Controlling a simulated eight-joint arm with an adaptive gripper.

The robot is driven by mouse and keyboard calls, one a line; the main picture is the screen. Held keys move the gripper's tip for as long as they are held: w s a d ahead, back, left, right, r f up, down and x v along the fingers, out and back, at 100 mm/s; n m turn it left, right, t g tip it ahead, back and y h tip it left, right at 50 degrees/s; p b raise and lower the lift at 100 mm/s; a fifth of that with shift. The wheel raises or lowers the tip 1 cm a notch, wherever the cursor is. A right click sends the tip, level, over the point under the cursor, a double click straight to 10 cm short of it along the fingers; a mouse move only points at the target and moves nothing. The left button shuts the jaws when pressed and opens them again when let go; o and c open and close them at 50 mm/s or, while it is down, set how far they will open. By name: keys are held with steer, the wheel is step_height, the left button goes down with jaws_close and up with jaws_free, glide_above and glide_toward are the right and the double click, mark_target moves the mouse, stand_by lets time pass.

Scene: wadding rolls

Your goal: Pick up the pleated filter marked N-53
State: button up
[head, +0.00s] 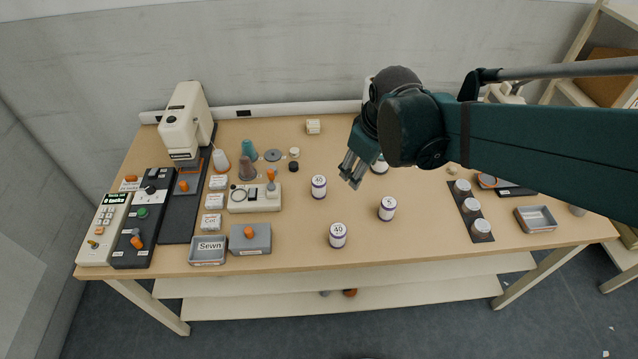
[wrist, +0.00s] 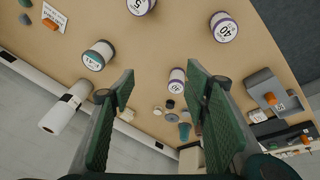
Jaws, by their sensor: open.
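No marking N-53 is readable in either view. Several white cylinders with printed tops stand on the table. My gripper (head: 351,172) is open above the table, apart from the cylinders. Its fingers frame empty space in the wrist view (wrist: 160,82).
A sewing machine (head: 187,120), control boxes, thread cones (head: 248,150) and a grey tray marked Sewn (head: 208,250) fill the left. A dark strip with several round pots (head: 472,206) and a metal tray (head: 536,219) stand right. The table's front middle has free room.

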steer(key=w+a+f+n+g+p, duration=0.2)
steer(key=w+a+f+n+p, duration=0.1)
steer(key=w+a+n, duration=0.15)
steer(key=n+g+p, duration=0.1)
steer(key=n+p, duration=0.2)
steer(key=p, duration=0.1)
glide_above(319, 180)
steer(key=d, duration=0.1)
step_height(319, 180, down, 5)
steer(key=shift+d+f, duration=0.1)
steer(key=shift+d, duration=0.05)
steer(key=shift+w+a+f+n+g+p, duration=0.15)
steer(key=shift+a+f+n+g+p, duration=0.15)
steer(key=shift+a+f+n+p, duration=0.35)
steer(key=shift+d+f, duration=0.15)
steer(key=shift+f, duration=0.1)
steer(key=shift+f+b, duration=0.4)
steer(key=shift+f, duration=0.8)
steer(key=shift+f, duration=0.15)
steer(key=shift+f+b, duration=0.35)
steer(key=shift+f, duration=2.1)
